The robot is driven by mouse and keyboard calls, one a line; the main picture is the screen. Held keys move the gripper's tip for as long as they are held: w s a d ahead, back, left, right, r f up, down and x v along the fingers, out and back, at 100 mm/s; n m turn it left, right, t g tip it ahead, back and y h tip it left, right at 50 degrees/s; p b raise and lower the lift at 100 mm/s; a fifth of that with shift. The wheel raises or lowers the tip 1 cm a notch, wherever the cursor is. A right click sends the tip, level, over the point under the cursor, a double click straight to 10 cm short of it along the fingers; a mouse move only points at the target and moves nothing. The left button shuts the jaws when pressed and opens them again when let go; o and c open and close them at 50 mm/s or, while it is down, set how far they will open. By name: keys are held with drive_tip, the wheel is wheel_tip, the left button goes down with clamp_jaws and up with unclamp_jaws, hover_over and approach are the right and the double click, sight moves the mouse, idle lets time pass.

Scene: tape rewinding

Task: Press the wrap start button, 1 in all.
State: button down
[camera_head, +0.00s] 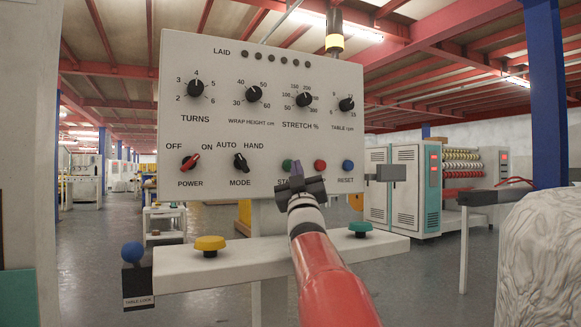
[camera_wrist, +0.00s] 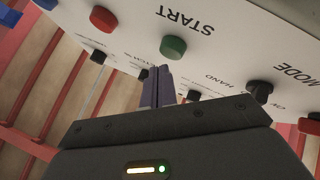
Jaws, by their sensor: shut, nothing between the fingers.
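The white control panel (camera_head: 215,135) stands in front of me. Its green START button (camera_head: 287,165) sits in the lower row, and its label is partly hidden by my gripper. It also shows in the wrist view (camera_wrist: 173,47), a round green cap next to the printed START. My gripper (camera_head: 297,168) is shut and empty, with its fingertips pointing at the panel just beside the green button. In the wrist view the fingertips (camera_wrist: 164,70) end at the button's lower edge. I cannot tell whether they touch it.
A red button (camera_head: 320,165) and a blue RESET button (camera_head: 348,165) sit to the right of START. The MODE knob (camera_head: 240,162) and red POWER knob (camera_head: 190,162) are to the left. Below, a white ledge (camera_head: 200,270) carries a yellow button (camera_head: 210,244) and a green button (camera_head: 360,228).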

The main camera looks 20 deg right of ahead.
drive_tip(key=shift+w, duration=0.15)
drive_tip(key=shift+w, duration=0.3)
